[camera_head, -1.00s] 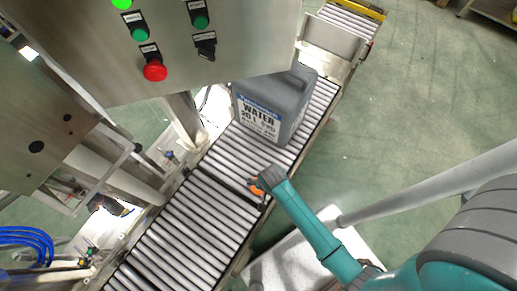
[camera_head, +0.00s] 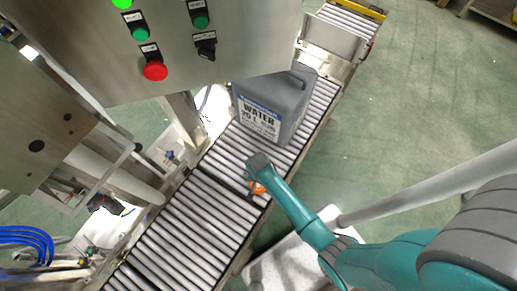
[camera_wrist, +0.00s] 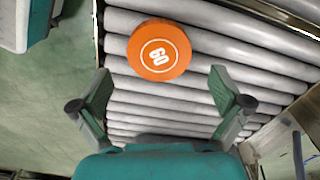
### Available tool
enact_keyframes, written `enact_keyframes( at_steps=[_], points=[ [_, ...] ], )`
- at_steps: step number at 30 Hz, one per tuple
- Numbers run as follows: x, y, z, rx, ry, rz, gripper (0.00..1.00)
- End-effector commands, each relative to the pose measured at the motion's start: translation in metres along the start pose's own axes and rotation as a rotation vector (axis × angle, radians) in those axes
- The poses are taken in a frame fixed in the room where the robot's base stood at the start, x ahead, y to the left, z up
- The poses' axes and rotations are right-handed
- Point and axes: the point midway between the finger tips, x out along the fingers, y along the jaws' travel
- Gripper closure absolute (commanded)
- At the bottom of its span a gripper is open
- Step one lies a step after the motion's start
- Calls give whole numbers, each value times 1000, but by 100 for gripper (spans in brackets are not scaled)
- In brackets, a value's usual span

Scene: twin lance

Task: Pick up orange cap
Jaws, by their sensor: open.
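In the head view the orange cap (camera_head: 257,188) shows partly behind my gripper (camera_head: 254,180). My gripper (camera_wrist: 163,88) is open and empty, with its two fingers spread apart. I cannot tell its exact height above the cap.
A grey water canister (camera_head: 273,105) stands on the roller conveyor (camera_head: 200,215) beyond my gripper. A metal control panel (camera_head: 180,55) with buttons hangs over the left side. A white speckled surface (camera_head: 285,265) lies right of the conveyor.

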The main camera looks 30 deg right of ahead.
Motion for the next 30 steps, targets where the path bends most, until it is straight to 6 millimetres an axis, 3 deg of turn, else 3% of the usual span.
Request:
enact_keyframes(
  at_steps=[9, 19, 24, 30],
  points=[
    [39, 1, 2, 0, -1, 2, 0],
    [44, 1, 2, 0, 0, 0, 0],
    [44, 1, 2, 0, 0, 0, 40],
    [44, 1, 2, 0, 0, 0, 44]
  ],
)
